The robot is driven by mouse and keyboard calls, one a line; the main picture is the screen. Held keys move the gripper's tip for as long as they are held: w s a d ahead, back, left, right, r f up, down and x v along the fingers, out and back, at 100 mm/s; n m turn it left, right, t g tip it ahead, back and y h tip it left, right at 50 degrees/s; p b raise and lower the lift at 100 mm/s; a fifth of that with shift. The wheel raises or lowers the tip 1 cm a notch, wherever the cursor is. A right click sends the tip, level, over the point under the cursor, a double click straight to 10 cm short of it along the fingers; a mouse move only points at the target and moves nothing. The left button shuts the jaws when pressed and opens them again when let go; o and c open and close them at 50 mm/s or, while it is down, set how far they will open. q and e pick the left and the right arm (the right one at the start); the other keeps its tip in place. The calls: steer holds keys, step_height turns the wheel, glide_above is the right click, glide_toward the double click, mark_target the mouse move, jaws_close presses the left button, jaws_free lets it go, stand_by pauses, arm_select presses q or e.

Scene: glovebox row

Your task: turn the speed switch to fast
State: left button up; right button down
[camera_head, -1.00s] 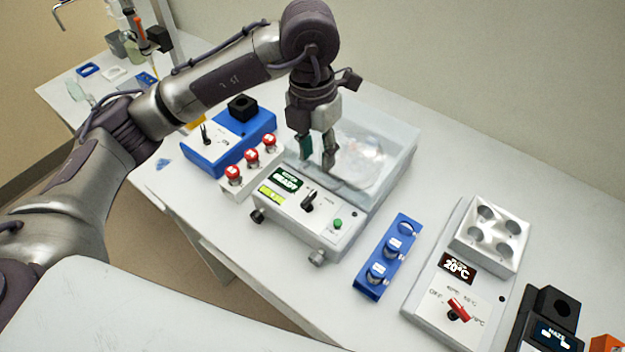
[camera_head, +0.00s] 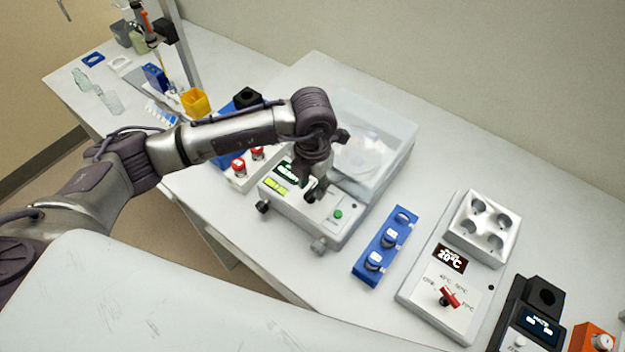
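The white centrifuge-like device (camera_head: 318,222) stands mid-bench with a clear lid (camera_head: 385,152), a lit display (camera_head: 287,174) and a green button (camera_head: 338,214). Its black switch, seen on the front panel earlier, is now mostly hidden by my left gripper (camera_head: 316,190). The gripper points down with its fingertips at the switch. I cannot tell whether they touch it or are closed on it. The switch's labels are too small to read. My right gripper is not in view.
A blue device is partly hidden behind my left arm. A yellow container (camera_head: 195,102) stands farther back.

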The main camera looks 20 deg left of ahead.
arm_select(q)
steer(key=shift+f, duration=0.15)
jaws_close()
steer(key=m+b, duration=0.2)
steer(key=b, duration=0.1)
steer(key=m+b, duration=0.2)
steer(key=b, duration=0.2)
steer(key=shift+d+f+m, duration=0.1)
steer(key=shift+f+m, duration=0.1)
steer(key=shift+m, duration=0.1)
steer(key=shift+r+m+b, duration=0.2)
steer(key=shift+m+b, duration=0.6)
steer(key=shift+b, duration=0.25)
jaws_free()
steer(key=shift+s, duration=0.1)
steer(key=shift+r, duration=0.1)
